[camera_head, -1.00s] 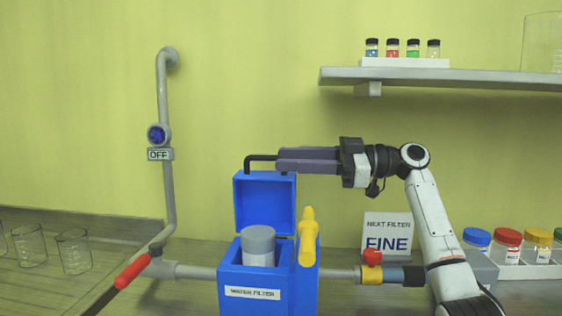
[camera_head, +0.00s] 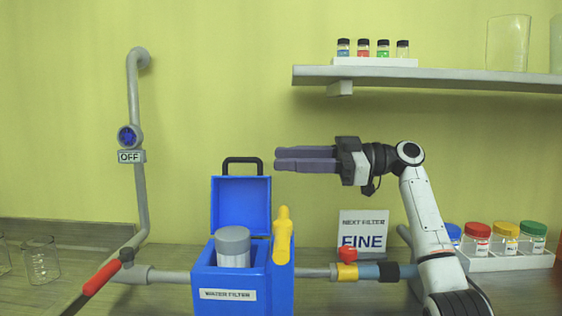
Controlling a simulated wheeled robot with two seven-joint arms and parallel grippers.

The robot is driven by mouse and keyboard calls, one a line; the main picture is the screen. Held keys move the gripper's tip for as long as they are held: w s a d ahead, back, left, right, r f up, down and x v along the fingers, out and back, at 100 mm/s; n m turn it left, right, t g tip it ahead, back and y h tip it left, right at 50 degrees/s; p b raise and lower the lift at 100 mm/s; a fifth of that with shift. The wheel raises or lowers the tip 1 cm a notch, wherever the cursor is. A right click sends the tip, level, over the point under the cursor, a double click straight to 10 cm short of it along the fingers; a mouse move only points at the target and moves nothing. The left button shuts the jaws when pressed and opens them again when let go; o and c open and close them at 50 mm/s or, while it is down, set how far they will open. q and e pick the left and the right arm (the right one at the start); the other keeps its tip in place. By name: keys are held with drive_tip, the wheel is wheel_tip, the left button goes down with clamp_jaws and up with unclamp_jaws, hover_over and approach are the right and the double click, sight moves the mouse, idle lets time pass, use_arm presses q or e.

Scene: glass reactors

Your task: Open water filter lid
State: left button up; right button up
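The blue water filter box (camera_head: 243,289) stands on the bench with its lid (camera_head: 241,205) swung up and open. A black handle (camera_head: 242,161) sticks up from the lid's top edge. A grey-topped white cylinder (camera_head: 233,248) stands inside the box. A yellow lever (camera_head: 282,236) stands upright at the box's right side. My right gripper (camera_head: 277,159) points left, just right of the handle and apart from it. Its fingers lie one above the other with a narrow gap, and nothing shows between them. My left gripper is not in view.
A grey pipe with a red-handled valve (camera_head: 102,278) meets the box on the left. A red valve knob (camera_head: 347,255) sits on the right pipe. A "FINE" sign (camera_head: 362,232) and a rack of jars (camera_head: 510,262) stand at right. A shelf (camera_head: 430,77) hangs above.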

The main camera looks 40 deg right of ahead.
drive_tip(key=v, duration=0.7)
drive_tip(key=shift+b, duration=0.4)
idle(0.7)
